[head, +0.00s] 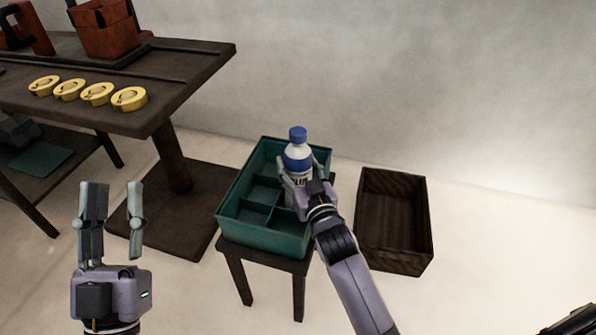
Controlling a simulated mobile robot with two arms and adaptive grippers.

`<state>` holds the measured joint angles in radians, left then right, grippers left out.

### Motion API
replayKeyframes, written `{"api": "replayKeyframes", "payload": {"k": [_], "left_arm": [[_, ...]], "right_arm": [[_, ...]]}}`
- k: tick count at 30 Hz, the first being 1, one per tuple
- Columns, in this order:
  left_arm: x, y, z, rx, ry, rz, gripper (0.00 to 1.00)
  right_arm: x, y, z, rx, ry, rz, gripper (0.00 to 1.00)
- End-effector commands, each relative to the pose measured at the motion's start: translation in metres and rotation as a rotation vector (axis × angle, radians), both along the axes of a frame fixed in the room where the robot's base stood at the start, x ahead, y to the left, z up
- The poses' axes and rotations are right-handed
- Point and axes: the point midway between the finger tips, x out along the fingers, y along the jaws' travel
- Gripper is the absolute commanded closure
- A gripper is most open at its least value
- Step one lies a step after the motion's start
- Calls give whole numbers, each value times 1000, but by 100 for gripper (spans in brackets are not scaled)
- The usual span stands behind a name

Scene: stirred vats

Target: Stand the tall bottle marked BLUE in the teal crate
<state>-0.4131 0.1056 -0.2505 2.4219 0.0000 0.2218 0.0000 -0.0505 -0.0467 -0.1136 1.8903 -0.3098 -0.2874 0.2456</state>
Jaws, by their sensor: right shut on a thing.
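The tall bottle (298,153) has a blue cap, a blue band and a white body with dark lettering, partly covered by my fingers. My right gripper (304,173) is shut on it and holds it upright over the right part of the teal crate (263,240). The crate is divided into compartments and stands on a small dark stool. The bottle's base is hidden behind my gripper, so I cannot tell whether it touches the crate floor. My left gripper (112,188) is open and empty, left of the crate.
A dark brown wooden box (393,257), empty, stands right of the crate. At the upper left a dark table (180,62) holds several yellow round pieces (97,94) and a reddish container (103,32). Light floor lies free at the right.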

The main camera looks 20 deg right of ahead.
Motion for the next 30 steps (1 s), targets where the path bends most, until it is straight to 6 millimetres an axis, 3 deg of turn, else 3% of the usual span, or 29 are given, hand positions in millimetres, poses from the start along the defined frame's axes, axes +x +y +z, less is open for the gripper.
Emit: {"api": "replayKeyframes", "payload": {"k": [6, 17, 18, 26, 30], "left_arm": [[-12, 1, 13, -28, -93, -6, 65], [-14, 2, 15, -31, -106, -6, 65], [-14, 2, 16, -33, -111, -6, 65], [-14, 2, 16, -32, -111, -6, 65], [-14, 2, 16, -32, -110, -6, 65]], "right_arm": [[0, 0, -6, 1, -8, 1, 100], [0, 0, -8, 1, -7, 1, 100], [0, 0, -11, 0, -1, 0, 45], [0, 0, -11, 0, -1, 0, 28], [0, 0, -11, 0, -1, 0, 26]]}}
